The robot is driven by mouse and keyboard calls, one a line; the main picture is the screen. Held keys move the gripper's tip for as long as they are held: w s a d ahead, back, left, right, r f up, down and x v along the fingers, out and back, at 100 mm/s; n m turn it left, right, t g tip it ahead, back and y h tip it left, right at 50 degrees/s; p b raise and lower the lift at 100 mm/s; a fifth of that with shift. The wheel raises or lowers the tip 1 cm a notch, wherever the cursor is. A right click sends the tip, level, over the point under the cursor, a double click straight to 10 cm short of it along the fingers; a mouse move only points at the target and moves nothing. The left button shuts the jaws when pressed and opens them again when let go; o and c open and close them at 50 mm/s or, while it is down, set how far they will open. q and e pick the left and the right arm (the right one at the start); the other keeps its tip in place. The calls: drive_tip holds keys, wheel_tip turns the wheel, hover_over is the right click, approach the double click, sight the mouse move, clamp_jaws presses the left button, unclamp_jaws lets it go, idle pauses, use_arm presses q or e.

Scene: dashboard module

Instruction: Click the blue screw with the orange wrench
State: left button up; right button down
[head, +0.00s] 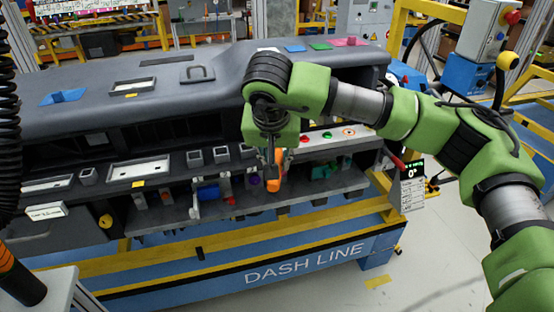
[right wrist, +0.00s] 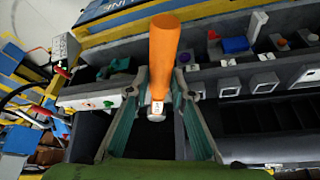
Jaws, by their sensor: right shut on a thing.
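My right gripper (head: 272,165) is shut on an orange-handled tool (head: 274,182), in front of the dashboard module (head: 150,80) near its right end. In the right wrist view, the right gripper (right wrist: 160,98) has its two fingers around the tool's lower end, and the orange handle (right wrist: 164,50) sticks out beyond them. Whether the tool is the wrench is unclear, as its head is largely hidden. No blue screw can be made out for certain. A blue part (head: 208,192) lies on the lower shelf; it also seems to show in the right wrist view (right wrist: 235,45). My left gripper is not in view.
Red, green and orange round fittings (head: 327,135) sit on a light panel right of the gripper. Blue (head: 62,96), green (head: 319,46) and pink (head: 350,42) pieces lie on the dashboard top. The lower shelf (head: 330,186) holds several small parts. Open floor lies at front right.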

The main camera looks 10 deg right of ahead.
drive_tip(key=shift+w+a+m, duration=0.3)
drive_tip(key=shift+a+m, duration=0.4)
drive_tip(key=shift+a, duration=0.1)
idle(1.9)
drive_tip(key=shift+w+a+m+h, duration=0.25)
drive_tip(key=shift+a+m+h, duration=0.05)
drive_tip(key=shift+a+m, duration=0.1)
idle(0.9)
drive_tip(key=shift+s+d+n+b, duration=0.2)
drive_tip(key=shift+d+n+b, duration=0.2)
drive_tip(key=shift+d+b, duration=0.05)
idle(0.3)
drive_tip(key=shift+r, duration=0.15)
